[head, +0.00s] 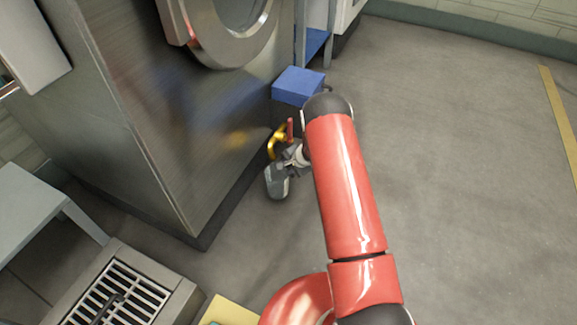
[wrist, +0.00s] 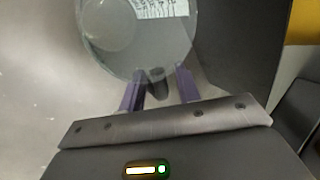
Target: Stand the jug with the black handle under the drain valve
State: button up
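The jug (wrist: 140,40) is a clear round vessel with a white printed scale, filling the top middle of the wrist view. Its dark handle (wrist: 157,84) points towards my gripper (wrist: 160,88). The two purple fingers stand one on each side of the handle, with narrow gaps showing, so they look open around it. In the head view a yellow valve with a red lever (head: 277,143), seemingly the drain valve, sits low by the side of the steel machine. My grey wrist end is just below it in the picture. I cannot make out the jug in the head view.
The steel machine (head: 150,110) with a round door stands at the left. A blue box (head: 297,84) is behind the valve. A floor drain grate (head: 118,293) and a grey stand (head: 30,205) are at the lower left. Open floor lies at the right.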

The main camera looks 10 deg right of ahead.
jog(key=shift+r, duration=0.1)
jog(key=shift+d+r+p, duration=0.1)
jog(key=shift+r+p, duration=0.15)
jog(key=shift+p, duration=0.05)
jog(key=v, duration=1.1)
jog(key=s+a+r+n+y, duration=0.1)
jog(key=s+a+r+n, duration=0.2)
jog(key=r, duration=0.6)
jog(key=s+a+r+n, duration=0.2)
jog(key=s+r, duration=0.3)
jog(key=r, duration=0.4)
jog(key=s+a+r+n+y, duration=0.1)
jog(key=s+a+r+n, duration=0.2)
jog(key=r, duration=0.6)
jog(key=s+d+r+n+h, duration=0.1)
jog(key=s+r+h, duration=0.1)
jog(key=s, duration=0.6)
jog(key=s+d+r+n+h, duration=0.1)
jog(key=s+r, duration=0.3)
jog(key=s, duration=0.5)
jog(key=s+d+r+n+h, duration=0.1)
jog(key=s+d+r+h, duration=0.1)
jog(key=s, duration=0.7)
jog(key=shift+d+r+n+h, duration=0.2)
jog(key=shift+r+n+h, duration=0.15)
jog(key=shift+r, duration=0.3)
jog(key=shift+r+p, duration=0.1)
jog(key=shift+p, duration=0.25)
